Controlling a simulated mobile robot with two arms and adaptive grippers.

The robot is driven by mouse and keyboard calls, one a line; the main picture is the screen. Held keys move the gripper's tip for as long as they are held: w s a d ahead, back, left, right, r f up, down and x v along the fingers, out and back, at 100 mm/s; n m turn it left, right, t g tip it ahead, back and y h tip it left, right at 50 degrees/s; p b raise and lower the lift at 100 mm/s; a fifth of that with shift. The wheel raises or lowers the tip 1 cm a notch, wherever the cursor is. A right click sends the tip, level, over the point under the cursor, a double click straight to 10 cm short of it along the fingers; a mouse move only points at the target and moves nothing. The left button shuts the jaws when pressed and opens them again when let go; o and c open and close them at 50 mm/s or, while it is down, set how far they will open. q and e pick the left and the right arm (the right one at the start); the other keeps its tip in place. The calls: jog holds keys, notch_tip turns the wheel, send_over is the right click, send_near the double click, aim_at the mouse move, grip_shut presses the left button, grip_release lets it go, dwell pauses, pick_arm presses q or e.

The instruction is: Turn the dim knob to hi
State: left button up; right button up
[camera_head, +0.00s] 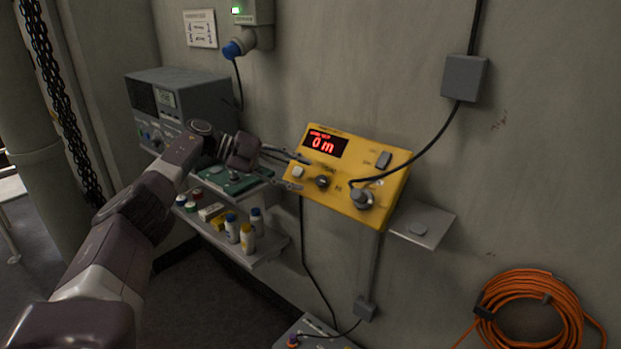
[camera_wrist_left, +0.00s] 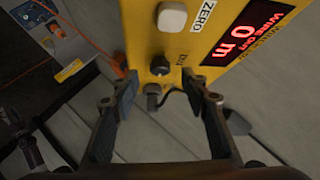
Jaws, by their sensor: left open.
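The yellow box (camera_head: 335,200) is mounted on the wall and its red display (camera_head: 325,144) reads 0 m. A small black knob (camera_head: 322,181) sits on its face below the display. In the left wrist view the black knob (camera_wrist_left: 160,66) has a label beside it that seems to read DIM; its pointer setting is too small to tell. My left gripper (camera_head: 299,172) is at the box's left side, its fingers reaching toward the face. In the left wrist view my left gripper (camera_wrist_left: 163,80) is open and empty, with the knob between and beyond the fingertips. My right gripper is out of view.
A white ZERO button (camera_wrist_left: 172,16) is near the knob. A cabled grey connector (camera_head: 362,198) and a switch (camera_head: 383,159) are on the box's right part. A shelf (camera_head: 262,250) with bottles is below left; a small ledge (camera_head: 425,222) is at right.

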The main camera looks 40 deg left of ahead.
pick_arm(q)
jog(key=v, duration=0.7)
jog(key=shift+a, duration=0.1)
